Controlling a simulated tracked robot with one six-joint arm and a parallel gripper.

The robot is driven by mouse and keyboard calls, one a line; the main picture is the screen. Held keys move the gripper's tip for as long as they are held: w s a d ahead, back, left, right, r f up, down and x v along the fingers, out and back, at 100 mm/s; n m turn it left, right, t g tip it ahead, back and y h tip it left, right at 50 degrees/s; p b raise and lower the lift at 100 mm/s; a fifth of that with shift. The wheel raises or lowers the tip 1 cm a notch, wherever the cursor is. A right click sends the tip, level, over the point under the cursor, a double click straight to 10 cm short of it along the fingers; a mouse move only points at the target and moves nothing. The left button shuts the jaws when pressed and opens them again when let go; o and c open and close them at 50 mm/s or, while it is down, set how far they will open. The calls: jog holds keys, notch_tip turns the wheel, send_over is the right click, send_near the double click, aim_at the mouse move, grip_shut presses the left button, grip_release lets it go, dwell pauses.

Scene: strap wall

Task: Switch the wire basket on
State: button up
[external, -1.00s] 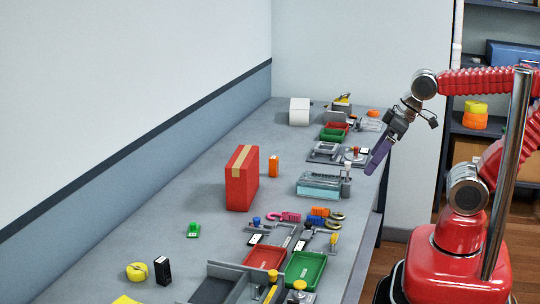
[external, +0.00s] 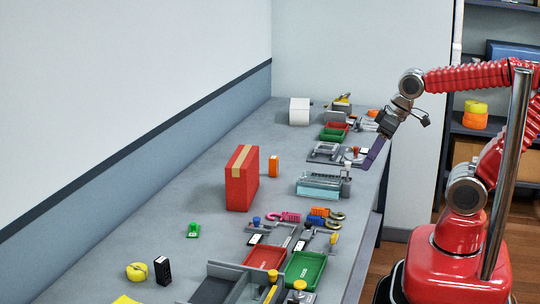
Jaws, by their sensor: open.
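My gripper (external: 373,156) hangs over the right edge of the bench, its purple fingers pointing down and left. It is open and empty; the gap between the fingers is hard to make out. Just left of it is a grey frame-like fixture (external: 325,149) on a dark plate, with a small red-topped part (external: 356,150) beside it. Nearer the camera is a pale teal, see-through basket-like box (external: 319,189) with a grey, white-topped post (external: 346,178) at its right end. I cannot tell for sure which of these is the wire basket, nor any switch position.
A tall red box (external: 242,180) and an orange block (external: 273,166) stand left of the teal box. Red (external: 265,258) and green (external: 305,269) trays sit in front. A red-and-green bin group (external: 334,133) lies behind.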

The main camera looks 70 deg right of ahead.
jog(key=w+d+r+g, duration=0.1)
jog(key=w+d, duration=0.1)
jog(key=d, duration=0.2)
jog(key=w+d+r+m+g, duration=0.1)
jog(key=w+d, duration=0.2)
jog(key=d, duration=0.2)
jog(key=w+d+r+g, duration=0.1)
jog(key=w+d, duration=0.2)
jog(key=d, duration=0.1)
jog(key=shift+d, duration=0.15)
grip_shut()
jog(key=d+r, duration=0.1)
jog(key=d+r+n+g, duration=0.1)
jog(key=r, duration=0.1)
jog(key=w+d+r+n, duration=0.1)
jog(key=shift+r+g+y, duration=0.3)
jog(key=shift+r+y, duration=0.1)
